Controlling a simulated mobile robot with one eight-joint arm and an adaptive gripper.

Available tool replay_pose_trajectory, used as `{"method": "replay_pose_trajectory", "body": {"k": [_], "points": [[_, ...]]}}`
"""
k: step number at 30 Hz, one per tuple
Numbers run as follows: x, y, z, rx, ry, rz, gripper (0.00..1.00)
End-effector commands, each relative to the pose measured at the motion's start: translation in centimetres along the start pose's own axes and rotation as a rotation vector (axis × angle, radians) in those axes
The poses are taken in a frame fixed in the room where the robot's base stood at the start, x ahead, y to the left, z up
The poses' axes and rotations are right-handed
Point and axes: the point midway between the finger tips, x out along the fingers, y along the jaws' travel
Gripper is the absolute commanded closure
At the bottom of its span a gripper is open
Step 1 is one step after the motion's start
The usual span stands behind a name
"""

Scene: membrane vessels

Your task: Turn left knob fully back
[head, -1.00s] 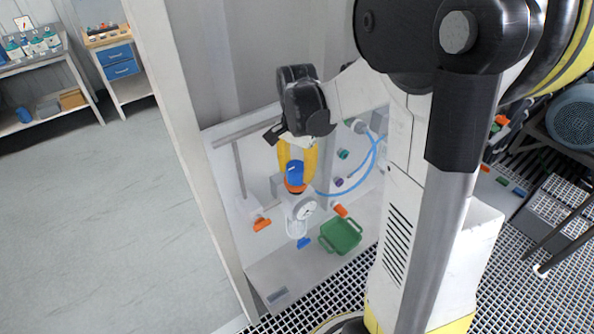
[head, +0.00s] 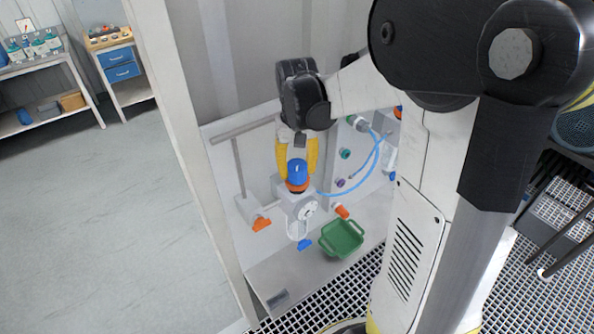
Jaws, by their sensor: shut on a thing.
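The left knob (head: 297,172) is blue and sits above an orange ring on top of a grey regulator body with a round gauge (head: 307,210) and a clear bowl below. My gripper (head: 297,160) has yellow fingers that come down on both sides of the knob from above and behind. It is shut on the knob. The finger contact is partly hidden by the knob. A second vessel (head: 390,158) at the right is partly hidden behind my arm.
A green tray (head: 341,239) lies below the regulator at its right. Orange valve handles (head: 261,224) and a blue hose (head: 365,168) are close by. A pale door post (head: 195,170) stands at the left. My own arm blocks much of the right side.

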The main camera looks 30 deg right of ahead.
Motion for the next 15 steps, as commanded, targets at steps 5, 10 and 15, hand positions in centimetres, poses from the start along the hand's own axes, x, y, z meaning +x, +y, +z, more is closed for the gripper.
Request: {"method": "replay_pose_trajectory", "body": {"k": [5, 10, 15], "points": [[0.08, -0.06, 0.01, -0.166, 0.000, 0.000, 0.86], [0.08, -0.12, 0.02, -0.320, 0.000, 0.000, 0.86], [0.07, -0.17, 0.04, -0.453, 0.000, 0.000, 0.86]]}}
